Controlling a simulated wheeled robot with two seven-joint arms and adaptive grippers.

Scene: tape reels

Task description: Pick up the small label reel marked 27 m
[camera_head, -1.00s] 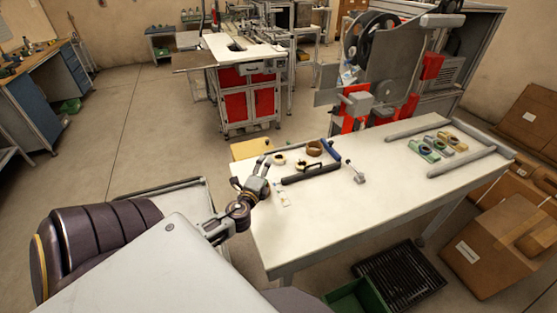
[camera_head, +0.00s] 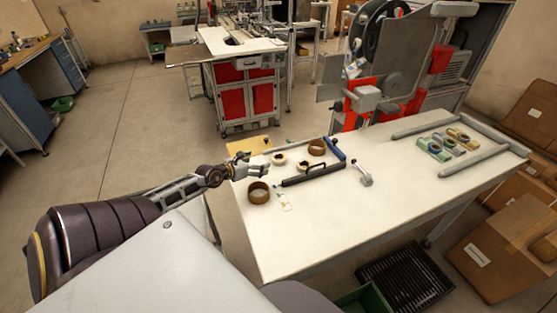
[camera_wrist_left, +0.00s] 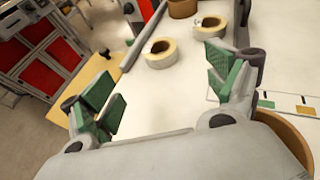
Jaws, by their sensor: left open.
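My left gripper (camera_head: 254,165) is open and empty over the left end of the white table (camera_head: 350,215). Its green-padded fingers also stand apart in the left wrist view (camera_wrist_left: 165,88). Another brown reel (camera_head: 317,147) lies farther back. No 27 m marking is readable.
A black-handled tool (camera_head: 312,174) and a blue-ended bar (camera_head: 335,150) lie right of the reels. A marked card (camera_wrist_left: 285,103) lies near the brown reel. A metal dispenser (camera_head: 362,174) stands farther right. The table's front middle is clear.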

